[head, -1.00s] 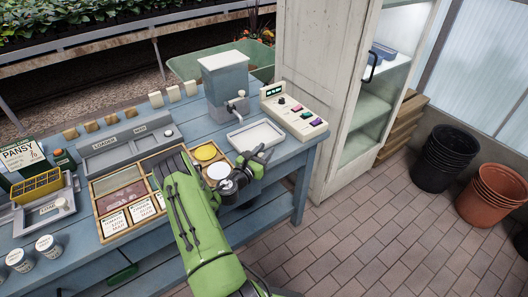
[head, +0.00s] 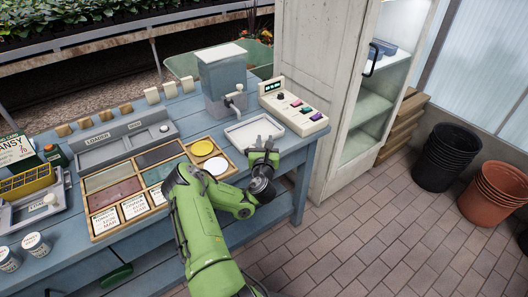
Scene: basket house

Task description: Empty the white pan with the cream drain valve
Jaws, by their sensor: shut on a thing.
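The white pan (head: 256,134) is a shallow rectangular tray on the right end of the blue bench, below the tap of a grey tank. Its inside looks pale and flat. I cannot tell if anything lies in it. My gripper (head: 266,147) is at the pan's near right edge, with its fingers pointing toward the pan. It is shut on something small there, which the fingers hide. I cannot make out the cream drain valve on the pan.
The grey tank (head: 223,75) with its tap (head: 236,96) stands behind the pan. A cream control box (head: 292,107) with coloured buttons is to the right. A wooden sectioned tray (head: 152,179) lies to the left. A tall cabinet (head: 322,75) stands beyond the bench's right end.

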